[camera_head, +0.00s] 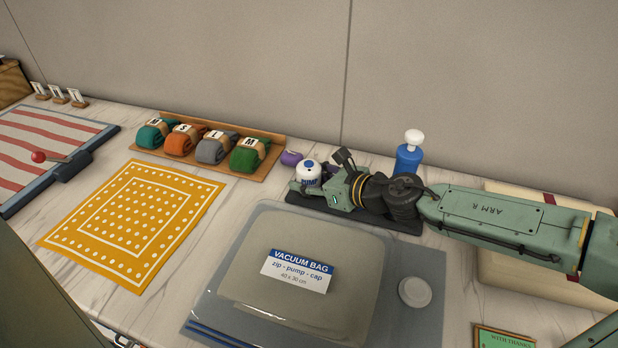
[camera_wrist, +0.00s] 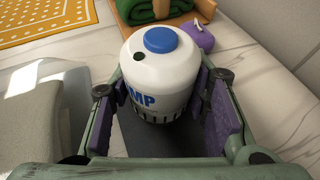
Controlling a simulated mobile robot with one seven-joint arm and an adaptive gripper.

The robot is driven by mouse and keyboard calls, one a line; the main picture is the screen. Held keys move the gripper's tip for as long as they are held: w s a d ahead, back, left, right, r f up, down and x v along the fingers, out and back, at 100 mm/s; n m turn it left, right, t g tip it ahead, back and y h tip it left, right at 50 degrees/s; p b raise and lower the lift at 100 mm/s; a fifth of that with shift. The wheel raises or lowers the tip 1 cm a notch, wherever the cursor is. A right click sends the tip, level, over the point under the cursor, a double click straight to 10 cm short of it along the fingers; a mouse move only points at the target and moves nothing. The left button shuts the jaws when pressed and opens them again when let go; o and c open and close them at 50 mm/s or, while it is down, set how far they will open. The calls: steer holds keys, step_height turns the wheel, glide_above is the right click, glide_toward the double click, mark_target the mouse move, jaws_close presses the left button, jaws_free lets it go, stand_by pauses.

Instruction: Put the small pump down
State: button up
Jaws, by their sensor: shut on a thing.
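The small pump (camera_head: 308,173) is a white round body with a blue button on top and blue "PUMP" lettering. It stands about upright between the purple-padded fingers of my gripper (camera_wrist: 162,98), which is shut on it. In the wrist view the pump (camera_wrist: 158,62) fills the space between the fingers. A dark grey mat (camera_head: 405,224) lies under my gripper and partly under the pump's side. My gripper hides the pump's lower part in the head view, so I cannot tell whether its base touches the surface.
A blue bottle (camera_head: 408,160) with a white top stands behind my arm. Several rolled cloths sit on a wooden tray (camera_head: 272,165) left, beside a purple item (camera_head: 291,158).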

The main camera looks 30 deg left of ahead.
steer(key=o, duration=1.4)
steer(key=shift+f, duration=0.1)
steer(key=shift+c, duration=0.2)
steer(key=shift+d+r+p, duration=0.1)
steer(key=shift+r+p, duration=0.2)
steer(key=b+v, duration=0.4)
steer(key=v, duration=0.8)
steer(key=shift+f, duration=0.1)
